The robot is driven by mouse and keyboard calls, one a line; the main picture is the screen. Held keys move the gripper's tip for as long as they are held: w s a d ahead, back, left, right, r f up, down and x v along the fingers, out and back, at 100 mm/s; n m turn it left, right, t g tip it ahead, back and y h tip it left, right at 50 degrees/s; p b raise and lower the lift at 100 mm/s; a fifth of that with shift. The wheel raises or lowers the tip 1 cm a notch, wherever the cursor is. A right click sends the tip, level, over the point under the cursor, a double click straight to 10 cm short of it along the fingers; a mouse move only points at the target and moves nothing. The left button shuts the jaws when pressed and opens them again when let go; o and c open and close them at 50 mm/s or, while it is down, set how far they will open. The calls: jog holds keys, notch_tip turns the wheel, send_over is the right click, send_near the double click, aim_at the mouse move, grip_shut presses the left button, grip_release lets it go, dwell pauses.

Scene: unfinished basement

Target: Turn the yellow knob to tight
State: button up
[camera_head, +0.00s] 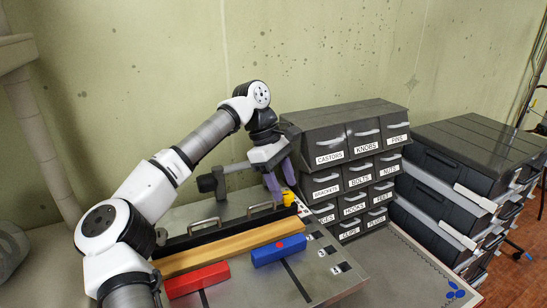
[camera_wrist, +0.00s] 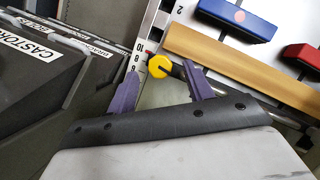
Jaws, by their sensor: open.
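The yellow knob (camera_wrist: 159,66) is round with a dark pointer line on its face. It sits at the end of a metal rod by a numbered scale in the wrist view. In the head view the knob (camera_head: 288,198) is small, just below my fingertips. My gripper (camera_head: 279,186) has purple fingers pointing down at the bench by the drawer unit. In the wrist view the fingers of my gripper (camera_wrist: 158,80) are apart, with the knob between and just beyond the tips. I cannot tell whether either finger touches it. No tight mark is readable.
A wooden bar (camera_head: 230,255), a blue block (camera_head: 279,250) and a red block (camera_head: 197,280) lie on the metal plate. A labelled drawer cabinet (camera_head: 352,150) stands close to the right of my gripper. Stacked dark cases (camera_head: 470,165) stand further right. A wall is behind.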

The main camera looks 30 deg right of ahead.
jog(key=v, duration=1.2)
jog(key=shift+a, duration=0.1)
